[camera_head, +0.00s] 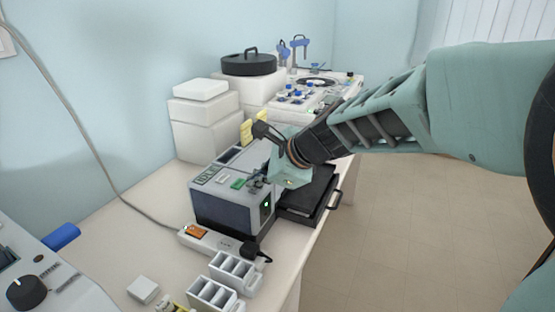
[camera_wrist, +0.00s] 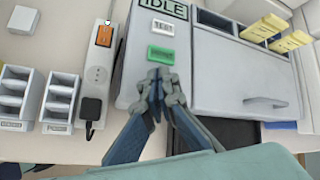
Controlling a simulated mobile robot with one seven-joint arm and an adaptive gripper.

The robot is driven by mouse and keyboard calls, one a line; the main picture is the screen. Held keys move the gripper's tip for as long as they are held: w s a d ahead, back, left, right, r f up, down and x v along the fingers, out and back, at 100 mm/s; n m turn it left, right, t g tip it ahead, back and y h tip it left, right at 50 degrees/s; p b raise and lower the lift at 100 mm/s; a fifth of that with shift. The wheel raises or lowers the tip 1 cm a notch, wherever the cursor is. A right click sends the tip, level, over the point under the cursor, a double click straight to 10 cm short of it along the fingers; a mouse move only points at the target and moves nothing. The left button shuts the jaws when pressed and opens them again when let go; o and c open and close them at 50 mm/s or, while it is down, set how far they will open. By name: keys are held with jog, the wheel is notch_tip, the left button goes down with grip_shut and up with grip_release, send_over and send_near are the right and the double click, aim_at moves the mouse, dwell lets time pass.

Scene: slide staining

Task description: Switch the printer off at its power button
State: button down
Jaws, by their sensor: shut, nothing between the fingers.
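The printer (camera_head: 228,212) is a grey and dark box on the bench. Its top panel bears a display reading IDLE (camera_wrist: 163,7), a pale TEST button (camera_wrist: 162,27) and a green button (camera_wrist: 161,54); the green button also shows in the head view (camera_head: 238,183). A small green light (camera_head: 266,204) glows on its dark side face. My gripper (camera_wrist: 160,76) is shut and empty, its fingertips just short of the green button in the wrist view. In the head view my gripper (camera_head: 257,184) is over the panel; I cannot tell whether it touches.
A power strip (camera_head: 207,240) with an orange switch (camera_wrist: 104,35) and a black plug (camera_wrist: 91,109) lies beside the printer. White slotted racks (camera_head: 233,273) stand nearby. A black tray (camera_head: 308,196) with a handle lies on the printer's other side. White boxes (camera_head: 205,130) stand behind.

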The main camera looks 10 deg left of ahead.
aim_at(256, 192)
dwell(0.4)
jog(key=shift+f+b, duration=0.4)
jog(key=shift+f, duration=0.1)
jog(key=shift+r, duration=0.1)
jog(key=shift+r+p, duration=0.3)
jog(key=shift+p, duration=0.1)
jog(key=shift+r, duration=0.15)
notch_tip(256, 192, up, 6)
jog(key=p, duration=0.5)
jog(key=shift+p, duration=0.4)
